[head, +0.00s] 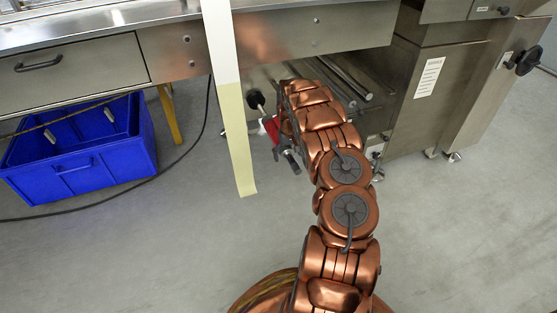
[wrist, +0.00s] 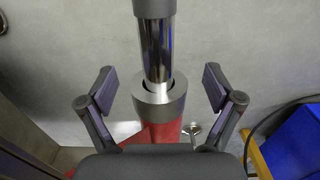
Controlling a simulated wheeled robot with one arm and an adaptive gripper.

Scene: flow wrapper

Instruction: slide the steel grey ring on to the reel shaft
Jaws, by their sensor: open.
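In the wrist view, the steel grey ring (wrist: 160,103) sits around the end of the shiny reel shaft (wrist: 157,52), with a dark gap showing between them. A wider dark grey collar (wrist: 154,8) is at the shaft's far end, at the top. A red part (wrist: 163,133) lies directly below the ring. My gripper (wrist: 158,84) is open, one finger on each side of the ring, with clear gaps to it. In the head view, my gripper (head: 290,160) is partly hidden by my arm; the red part (head: 271,129) shows beside it.
A white and pale yellow film strip (head: 231,100) hangs left of the gripper. A blue crate (head: 78,150) stands on the floor at left, near a yellow leg (head: 170,114). Steel machine panels (head: 448,90) stand at right. The foreground floor is clear.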

